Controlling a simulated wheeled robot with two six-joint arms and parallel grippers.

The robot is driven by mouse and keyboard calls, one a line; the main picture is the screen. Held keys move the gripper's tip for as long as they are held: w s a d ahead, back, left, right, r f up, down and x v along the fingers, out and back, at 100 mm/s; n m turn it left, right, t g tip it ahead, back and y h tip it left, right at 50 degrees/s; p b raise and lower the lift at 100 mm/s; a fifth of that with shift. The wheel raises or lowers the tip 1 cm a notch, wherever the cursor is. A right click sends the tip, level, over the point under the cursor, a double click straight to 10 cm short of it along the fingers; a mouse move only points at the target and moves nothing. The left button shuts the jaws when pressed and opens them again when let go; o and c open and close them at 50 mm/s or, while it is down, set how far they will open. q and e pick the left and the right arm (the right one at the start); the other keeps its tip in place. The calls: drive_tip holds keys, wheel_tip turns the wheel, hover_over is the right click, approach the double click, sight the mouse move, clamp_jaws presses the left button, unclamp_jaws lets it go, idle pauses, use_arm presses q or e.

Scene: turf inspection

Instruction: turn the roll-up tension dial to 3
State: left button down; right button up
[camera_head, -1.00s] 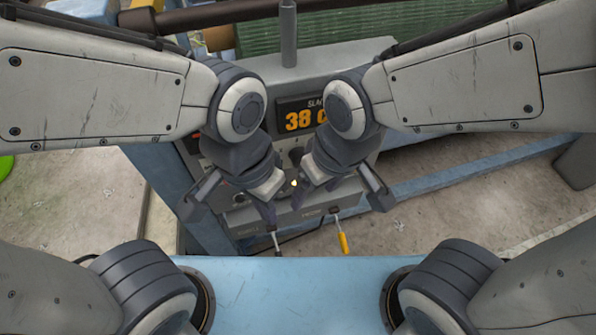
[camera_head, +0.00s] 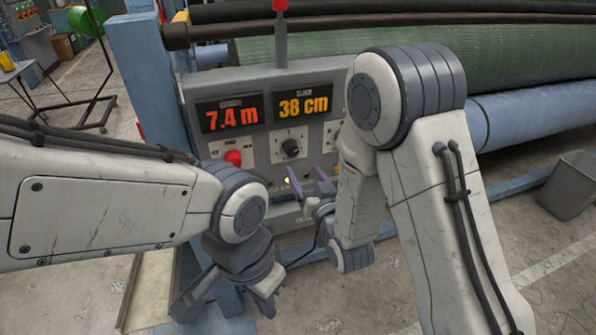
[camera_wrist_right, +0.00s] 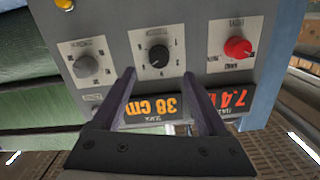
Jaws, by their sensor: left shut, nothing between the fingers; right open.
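The grey control panel (camera_head: 262,78) carries a row of knobs, their labels too small to read surely. A black round dial with a scale (camera_head: 290,147) sits in the middle; it also shows in the right wrist view (camera_wrist_right: 158,57). A grey dial (camera_wrist_right: 86,66) sits beside it in that view; my right arm largely hides it in the head view. I cannot tell which is roll-up tension. My right gripper (camera_head: 308,186) is open and empty in front of the panel, its fingers (camera_wrist_right: 159,78) pointing toward the black dial. My left gripper (camera_head: 268,296) is shut, empty, low before the panel.
A red knob (camera_head: 233,157) sits left of the black dial. Displays read 7.4 m (camera_head: 231,116) and 38 cm (camera_head: 303,103). A yellow button (camera_wrist_right: 64,4) is on the panel. A green turf roll (camera_head: 430,45) lies behind; a grey bin (camera_head: 570,185) stands right.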

sight(294, 151)
drive_tip(key=shift+t, duration=0.3)
drive_tip(key=p+x, duration=0.1)
drive_tip(key=x, duration=0.3)
drive_tip(key=p+x, duration=0.2)
drive_tip(key=x, duration=0.2)
drive_tip(key=shift+w+r, duration=0.2)
drive_tip(key=shift+r, duration=0.05)
use_arm(q)
drive_tip(key=shift+s+a+r, duration=0.1)
drive_tip(key=shift+s+r, duration=0.15)
drive_tip(key=shift+r, duration=0.55)
drive_tip(key=shift+s+a+r, duration=0.1)
drive_tip(key=shift+s+r, duration=0.1)
drive_tip(key=shift+r, duration=0.6)
use_arm(e)
drive_tip(key=shift+w+a+f, duration=0.1)
drive_tip(key=shift+w+a, duration=0.05)
drive_tip(key=shift+w, duration=0.45)
clamp_jaws()
use_arm(q)
drive_tip(key=shift+f, duration=0.1)
